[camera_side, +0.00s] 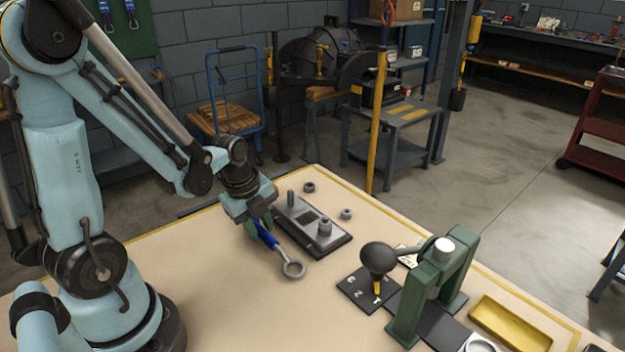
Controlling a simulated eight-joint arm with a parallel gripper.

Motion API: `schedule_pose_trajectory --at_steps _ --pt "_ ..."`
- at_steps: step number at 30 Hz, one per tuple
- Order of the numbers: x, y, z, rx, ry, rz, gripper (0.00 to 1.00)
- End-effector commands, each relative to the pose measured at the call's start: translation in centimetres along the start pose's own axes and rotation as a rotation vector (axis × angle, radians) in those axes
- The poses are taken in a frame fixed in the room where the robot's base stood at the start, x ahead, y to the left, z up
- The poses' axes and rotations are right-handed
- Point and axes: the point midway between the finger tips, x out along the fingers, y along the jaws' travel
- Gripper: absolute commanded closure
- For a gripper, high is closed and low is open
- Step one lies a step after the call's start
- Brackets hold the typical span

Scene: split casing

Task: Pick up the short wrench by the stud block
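The short wrench has a blue handle (267,238) and a grey ring end (293,269). It lies on or close to the tan tabletop, to the left of the stud block (312,227), with its ring end toward the viewer. The fingers hide that end. I cannot tell whether they are clamped on the handle or apart from it. The stud block is a dark plate with a grey top, an upright stud and a nut-topped stud.
Two loose nuts lie past the block, one behind (309,187) and one to its right (346,214). A black lettered plate with a dark-knobbed lever (378,258), a green press frame (435,285) and a yellow tray (509,322) stand on the right. The front-left tabletop (230,300) is clear.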

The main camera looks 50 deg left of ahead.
Motion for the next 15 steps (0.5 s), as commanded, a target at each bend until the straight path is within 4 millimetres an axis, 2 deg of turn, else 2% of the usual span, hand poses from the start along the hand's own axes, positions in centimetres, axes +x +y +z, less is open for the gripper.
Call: schedule_pose_trajectory --at_steps 4,12,13,15 --pt "0.65 0.00 -0.01 0.000 0.000 -0.001 0.71" --pt "0.75 0.04 -0.02 0.000 0.000 -0.001 0.71" --pt "0.75 0.04 -0.02 0.000 0.000 -0.001 0.72" --pt "0.75 0.04 -0.02 0.000 0.000 -0.001 0.83"
